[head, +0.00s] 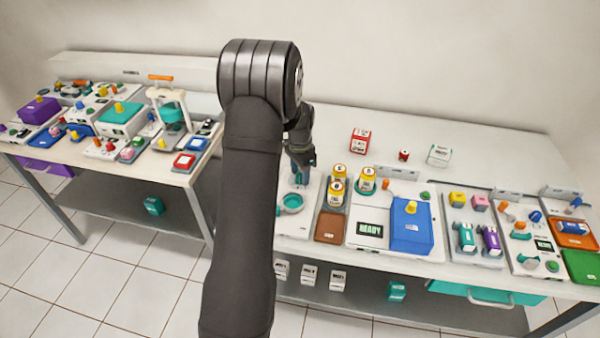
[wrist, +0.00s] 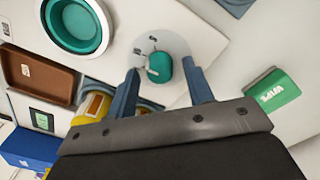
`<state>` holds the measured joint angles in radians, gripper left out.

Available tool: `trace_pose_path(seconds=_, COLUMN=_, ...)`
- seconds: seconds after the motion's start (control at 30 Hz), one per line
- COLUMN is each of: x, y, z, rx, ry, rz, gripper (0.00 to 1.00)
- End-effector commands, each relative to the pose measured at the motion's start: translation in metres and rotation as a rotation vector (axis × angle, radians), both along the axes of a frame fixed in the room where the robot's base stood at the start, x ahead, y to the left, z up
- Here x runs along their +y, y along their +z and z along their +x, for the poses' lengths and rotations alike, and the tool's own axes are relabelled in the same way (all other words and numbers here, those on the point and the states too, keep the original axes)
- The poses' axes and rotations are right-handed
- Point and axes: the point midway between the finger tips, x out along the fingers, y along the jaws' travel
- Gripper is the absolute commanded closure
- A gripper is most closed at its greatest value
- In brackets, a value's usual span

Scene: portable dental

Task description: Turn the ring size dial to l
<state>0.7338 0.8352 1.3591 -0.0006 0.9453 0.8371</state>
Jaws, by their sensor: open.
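The ring size dial (wrist: 173,45) is a round light-grey plate with a teal knob (wrist: 159,67) in the wrist view. Dark letters stand around its edge, turned and partly too small to read. A white pointer mark on the knob faces left in that picture. My gripper (wrist: 164,73) is open, with one finger on each side of the knob. I cannot tell whether either finger touches it. In the head view my gripper (head: 301,160) points down over the panel behind the teal bowl, and my arm hides part of that area.
A green block marked "WIPE" (wrist: 270,98) lies on the other side. The back of the table near the red-and-white box (head: 359,141) is mostly clear.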

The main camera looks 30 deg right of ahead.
Motion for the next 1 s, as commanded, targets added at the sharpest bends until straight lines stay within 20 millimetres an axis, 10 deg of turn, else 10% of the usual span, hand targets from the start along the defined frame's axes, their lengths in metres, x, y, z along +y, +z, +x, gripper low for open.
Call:
trace_pose_path(seconds=0.23, x=0.0000, y=-0.0010, z=0.0000, rx=0.000, ry=0.000, rz=0.000, gripper=0.53)
trace_pose_path(seconds=0.5, x=0.0000, y=-0.0008, z=0.0000, rx=0.000, ry=0.000, rz=0.000, gripper=0.97)
trace_pose_path(seconds=1.0, x=0.0002, y=-0.0008, z=0.0000, rx=0.001, ry=0.153, rz=0.002, gripper=0.97)
